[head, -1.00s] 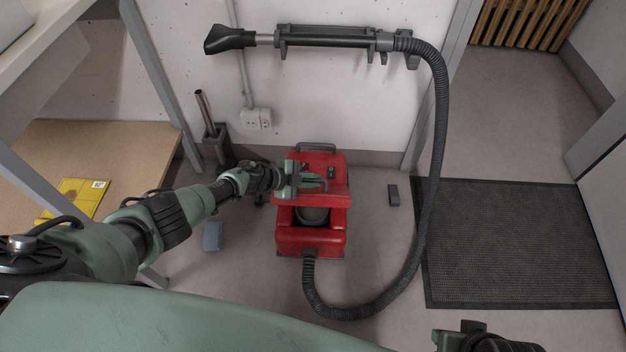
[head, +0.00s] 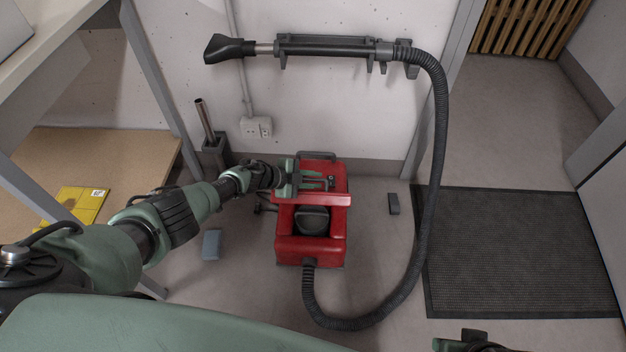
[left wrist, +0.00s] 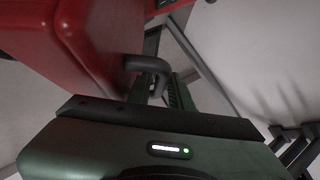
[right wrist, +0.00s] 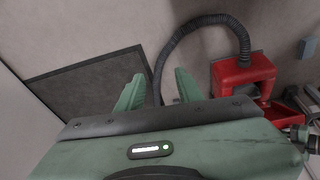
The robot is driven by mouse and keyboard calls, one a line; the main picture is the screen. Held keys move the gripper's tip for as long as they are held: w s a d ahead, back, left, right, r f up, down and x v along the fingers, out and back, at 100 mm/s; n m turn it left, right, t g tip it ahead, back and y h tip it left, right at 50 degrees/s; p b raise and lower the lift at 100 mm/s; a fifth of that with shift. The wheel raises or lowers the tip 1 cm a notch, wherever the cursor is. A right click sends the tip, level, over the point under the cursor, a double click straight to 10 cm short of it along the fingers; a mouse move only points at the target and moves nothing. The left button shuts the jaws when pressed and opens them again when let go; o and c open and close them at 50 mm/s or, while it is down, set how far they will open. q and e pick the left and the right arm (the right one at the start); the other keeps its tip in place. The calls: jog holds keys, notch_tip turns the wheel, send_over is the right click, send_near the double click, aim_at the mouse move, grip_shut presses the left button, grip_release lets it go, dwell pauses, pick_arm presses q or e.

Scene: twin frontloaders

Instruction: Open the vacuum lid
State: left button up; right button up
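The red vacuum (head: 283,247) stands on the floor against the wall, and it also shows in the right wrist view (right wrist: 229,75). Its red lid (head: 330,200) is raised at the front, showing a dark interior (head: 312,221). My left gripper (head: 322,181) lies over the top of the lid, its fingers pointing right. In the left wrist view, my left gripper's fingers (left wrist: 160,92) are a little apart beside a black curved bar (left wrist: 150,64) and red casing; whether they grip the bar is unclear. My right gripper (right wrist: 158,88) is open and empty, away from the vacuum.
A black hose (head: 437,150) loops from the vacuum's front to a wall-mounted nozzle tube (head: 325,47). A dark mat (head: 515,255) lies on the right. A small grey block (head: 211,244) and a dark block (head: 393,203) lie on the floor. A wooden shelf (head: 110,150) stands left.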

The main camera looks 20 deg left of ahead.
dwell(0.3)
